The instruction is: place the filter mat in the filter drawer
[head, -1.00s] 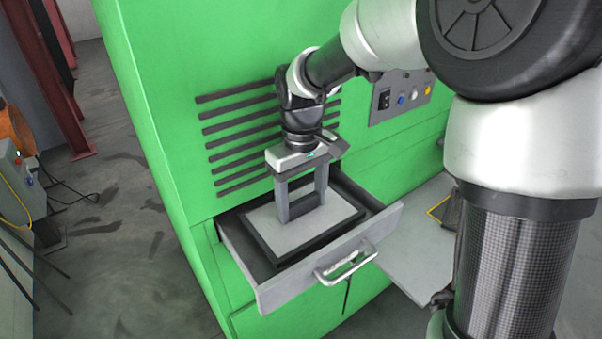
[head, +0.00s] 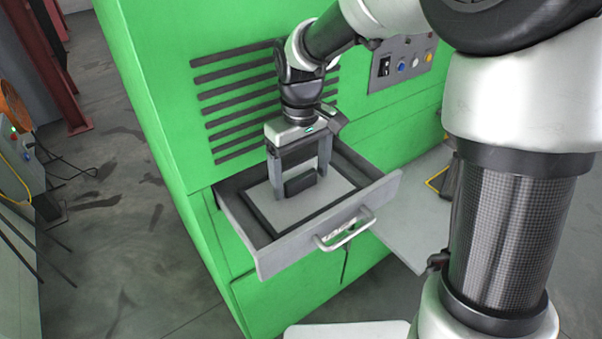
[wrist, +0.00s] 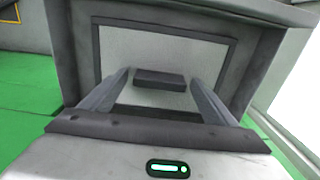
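The filter mat (head: 324,192) is a light grey panel with a dark frame and a dark block handle (head: 300,183) in its middle. It lies in the pulled-out filter drawer (head: 290,250), inside the drawer's walls, and also shows in the wrist view (wrist: 215,58). My gripper (head: 300,188) points down over the mat, with one finger on each side of the handle. In the wrist view the fingers (wrist: 160,92) stand wide apart, with a visible gap on both sides of the handle (wrist: 159,79). The gripper is open and empty. The mat's far edge is partly hidden by my gripper.
The drawer juts from a green cabinet (head: 160,95) with dark vent slots above it. A silver handle (head: 345,230) is on the drawer's front. A control panel (head: 402,68) with buttons is at upper right. A grey plate (head: 415,235) lies right of the drawer. Open floor is at left.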

